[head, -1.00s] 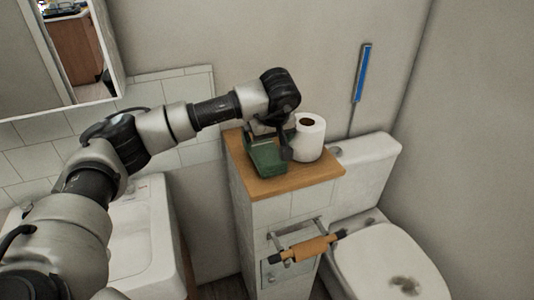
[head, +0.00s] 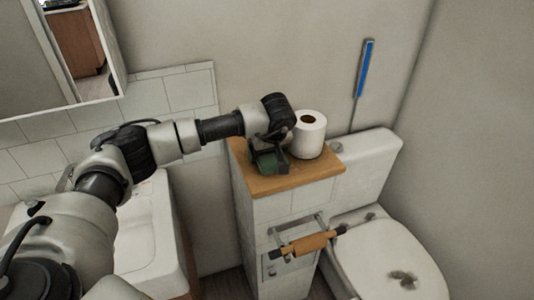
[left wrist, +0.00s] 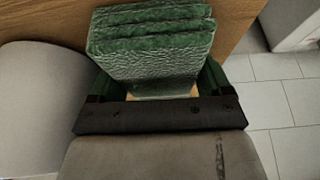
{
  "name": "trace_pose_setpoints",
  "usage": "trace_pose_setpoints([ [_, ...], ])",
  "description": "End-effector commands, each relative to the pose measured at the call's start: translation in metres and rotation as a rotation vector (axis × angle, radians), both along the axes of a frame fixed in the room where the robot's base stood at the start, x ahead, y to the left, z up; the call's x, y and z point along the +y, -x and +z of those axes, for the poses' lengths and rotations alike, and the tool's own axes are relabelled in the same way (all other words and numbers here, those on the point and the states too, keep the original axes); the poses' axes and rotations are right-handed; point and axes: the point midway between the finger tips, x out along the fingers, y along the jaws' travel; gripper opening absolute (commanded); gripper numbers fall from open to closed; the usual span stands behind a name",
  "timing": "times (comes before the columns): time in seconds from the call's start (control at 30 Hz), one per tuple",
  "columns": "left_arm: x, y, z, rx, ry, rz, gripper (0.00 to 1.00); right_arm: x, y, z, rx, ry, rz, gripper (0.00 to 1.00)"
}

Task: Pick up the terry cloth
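The terry cloth is a green, folded, thick cloth (head: 265,163) on the wooden top of the small tiled cabinet. In the head view it is partly hidden by my left gripper (head: 272,150). In the left wrist view the folded cloth (left wrist: 150,45) stands just ahead of the dark gripper bar, between the two fingers. My left gripper (left wrist: 160,88) is open, with its fingers spread wide on either side of the cloth. I cannot tell whether they touch it. My right gripper is not in view.
A toilet paper roll (head: 309,134) stands on the wooden top (head: 300,178), close right of my gripper. A toilet (head: 385,255) is at the right, with a blue-handled brush (head: 365,70) behind it. A sink (head: 145,235) lies under my left arm. A paper holder (head: 308,244) juts out below.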

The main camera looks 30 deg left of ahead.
Motion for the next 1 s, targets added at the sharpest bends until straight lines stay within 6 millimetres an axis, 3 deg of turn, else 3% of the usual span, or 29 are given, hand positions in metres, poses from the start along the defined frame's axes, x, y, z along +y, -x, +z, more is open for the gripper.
trace_pose_setpoints([
  [0.03, 0.0, 0.0, 0.0, 0.0, 0.0, 0.0, 0.69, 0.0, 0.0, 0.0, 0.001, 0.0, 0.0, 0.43],
  [0.13, 0.0, 0.0, 0.0, 0.0, 0.0, 0.0, 0.56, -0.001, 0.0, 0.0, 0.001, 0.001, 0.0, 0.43],
  [0.37, 0.0, 0.0, 0.001, 0.0, 0.0, 0.0, 0.56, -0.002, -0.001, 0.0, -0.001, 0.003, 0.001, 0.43],
  [0.57, 0.0, -0.001, 0.013, -0.003, 0.001, 0.001, 0.56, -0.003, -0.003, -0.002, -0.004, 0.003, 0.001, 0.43],
  [0.77, 0.0, -0.001, 0.047, -0.007, 0.001, 0.001, 0.56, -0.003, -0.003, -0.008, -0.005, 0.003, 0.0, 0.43],
  [1.0, 0.0, -0.001, 0.108, -0.006, 0.0, 0.001, 0.56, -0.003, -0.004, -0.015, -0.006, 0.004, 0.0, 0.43],
])
